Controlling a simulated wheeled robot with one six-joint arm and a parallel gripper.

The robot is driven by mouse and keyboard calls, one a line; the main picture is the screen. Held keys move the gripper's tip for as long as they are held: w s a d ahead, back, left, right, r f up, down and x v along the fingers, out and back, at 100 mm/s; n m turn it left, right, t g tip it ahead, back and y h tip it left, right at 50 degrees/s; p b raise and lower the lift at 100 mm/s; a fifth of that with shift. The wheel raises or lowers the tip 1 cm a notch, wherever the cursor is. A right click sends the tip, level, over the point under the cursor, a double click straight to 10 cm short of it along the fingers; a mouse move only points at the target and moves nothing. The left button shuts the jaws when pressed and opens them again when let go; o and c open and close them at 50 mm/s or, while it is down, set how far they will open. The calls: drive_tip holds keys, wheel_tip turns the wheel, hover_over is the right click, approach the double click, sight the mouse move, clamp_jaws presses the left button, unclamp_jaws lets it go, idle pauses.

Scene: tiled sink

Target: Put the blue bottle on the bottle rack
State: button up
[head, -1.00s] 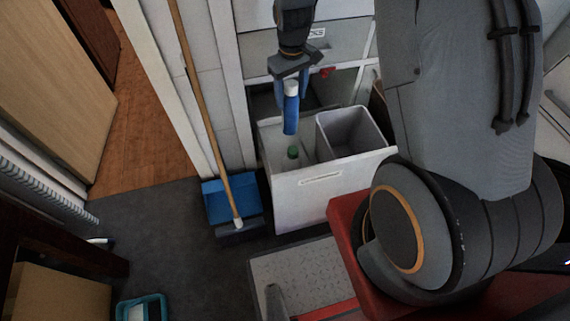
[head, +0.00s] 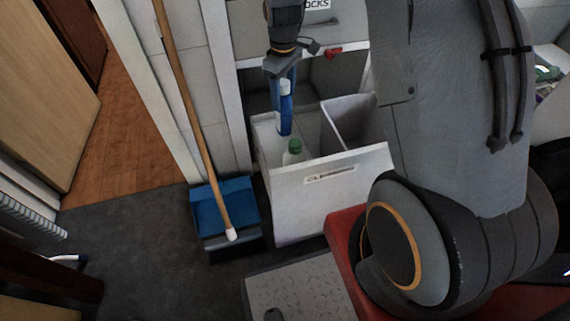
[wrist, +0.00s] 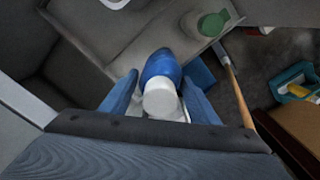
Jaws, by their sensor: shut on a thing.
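The blue bottle (head: 285,116) with a white cap (wrist: 160,97) hangs roughly upright from my gripper (head: 283,92). In the wrist view my gripper's fingers (wrist: 160,92) are on either side of the bottle (wrist: 158,66), shut on it. A white pull-out unit (head: 325,200), which seems to be the bottle rack, stands below. The blue bottle is over its left compartment, behind a green-capped bottle (head: 293,153). That bottle also shows in the wrist view (wrist: 212,24). I cannot tell whether the blue bottle's base touches anything.
A grey bin (head: 350,130) fills the unit's right side. A blue dustpan (head: 226,205) and a wooden broom handle (head: 188,105) stand left of the unit. Cabinet drawers (head: 340,35) rise behind it. Dark floor (head: 130,240) lies open at the left.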

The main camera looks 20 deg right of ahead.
sight(283, 120)
drive_tip(key=shift+w+f+n+b, duration=0.2)
drive_tip(key=shift+w+f+b, duration=0.2)
drive_tip(key=shift+f+b, duration=0.25)
drive_tip(key=shift+w+f+n+b, duration=0.2)
drive_tip(key=shift+w+f+b, duration=0.15)
drive_tip(key=shift+f+b, duration=0.3)
wheel_tip(283, 120, down, 10)
drive_tip(key=shift+b, duration=0.8)
drive_tip(key=shift+c, duration=0.2)
drive_tip(key=shift+f, duration=0.1)
drive_tip(key=o, duration=1.9)
